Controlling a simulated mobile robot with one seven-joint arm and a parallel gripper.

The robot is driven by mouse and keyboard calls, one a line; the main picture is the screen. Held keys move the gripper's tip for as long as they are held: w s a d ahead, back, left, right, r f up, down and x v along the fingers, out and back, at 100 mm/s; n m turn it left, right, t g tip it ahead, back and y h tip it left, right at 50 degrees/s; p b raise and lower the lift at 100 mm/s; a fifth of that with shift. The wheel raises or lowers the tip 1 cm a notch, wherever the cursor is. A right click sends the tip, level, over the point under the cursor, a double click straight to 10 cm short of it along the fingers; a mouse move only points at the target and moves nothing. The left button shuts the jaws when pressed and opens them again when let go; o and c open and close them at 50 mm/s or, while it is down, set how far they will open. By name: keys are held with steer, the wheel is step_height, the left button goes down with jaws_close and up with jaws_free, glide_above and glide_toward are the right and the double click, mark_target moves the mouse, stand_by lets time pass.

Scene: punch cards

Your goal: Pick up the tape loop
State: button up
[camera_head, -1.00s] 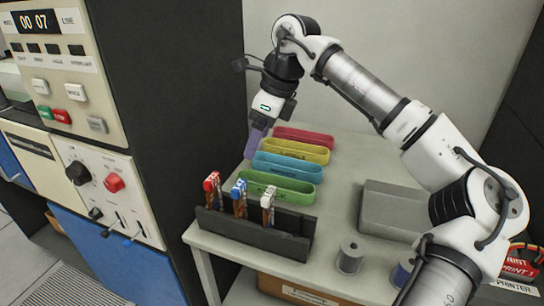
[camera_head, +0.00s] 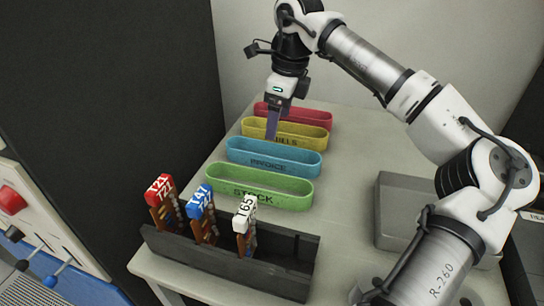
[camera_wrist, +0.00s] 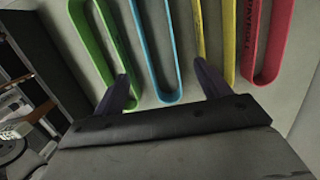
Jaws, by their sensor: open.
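Four tape loops lie side by side on the grey table: green STOCK (camera_head: 290,202), blue INVOICE (camera_head: 300,170), yellow BILLS (camera_head: 315,145) and red (camera_head: 320,122). My gripper (camera_head: 272,128) points down at their left ends, its fingers covering part of the yellow loop in the head view. In the wrist view my open gripper (camera_wrist: 163,82) has the end of the blue loop (camera_wrist: 166,97) between its fingers in the picture. The left finger is near the green loop (camera_wrist: 93,60), the right near the yellow loop (camera_wrist: 230,50). I cannot tell their height above the table.
A dark rack (camera_head: 225,262) with red, blue and white-topped card bundles stands at the table's front. A grey tray (camera_head: 400,185) sits at the right. A dark cabinet (camera_head: 150,80) rises on the left. Table between loops and tray is clear.

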mark_target(272, 150)
steer(key=f, duration=0.3)
steer(key=a+f, duration=0.1)
steer(key=f, duration=0.5)
steer(key=shift+w+a+f, duration=0.25)
steer(key=shift+f, duration=0.15)
steer(key=c, duration=1)
steer(key=shift+r, duration=0.1)
